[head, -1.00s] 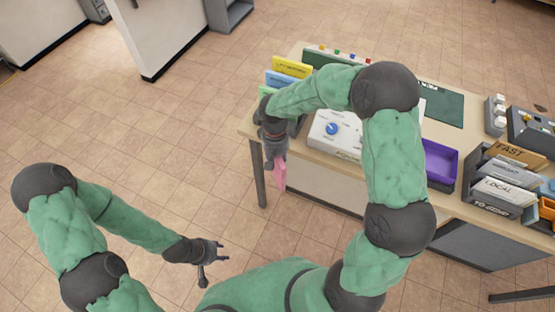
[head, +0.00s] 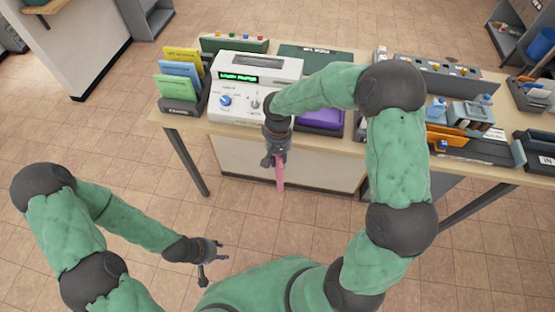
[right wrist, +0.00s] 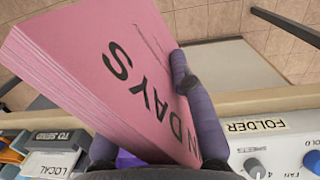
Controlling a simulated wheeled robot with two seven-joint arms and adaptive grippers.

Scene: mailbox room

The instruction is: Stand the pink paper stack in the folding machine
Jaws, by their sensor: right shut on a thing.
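The pink paper stack (head: 280,174) hangs upright from my right gripper (head: 276,158), in front of the table's front edge. In the right wrist view the stack (right wrist: 110,75) fills the left and middle, with large dark letters, and my right gripper's finger (right wrist: 198,105) presses against its face. The folding machine (head: 257,75) is a white box with a lit green display, a blue knob and a grey knob. It stands on the table just behind my right gripper. A "FOLDER" label (right wrist: 256,126) shows on its front. My left gripper (head: 217,252) is open and empty, low over the floor.
A rack (head: 182,104) with green, blue and yellow stacks stands left of the machine. A purple tray (head: 320,117) is at its right, partly hidden by my arm. Further right are an orange tray (head: 447,138) and other desk items. The floor before the table is clear.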

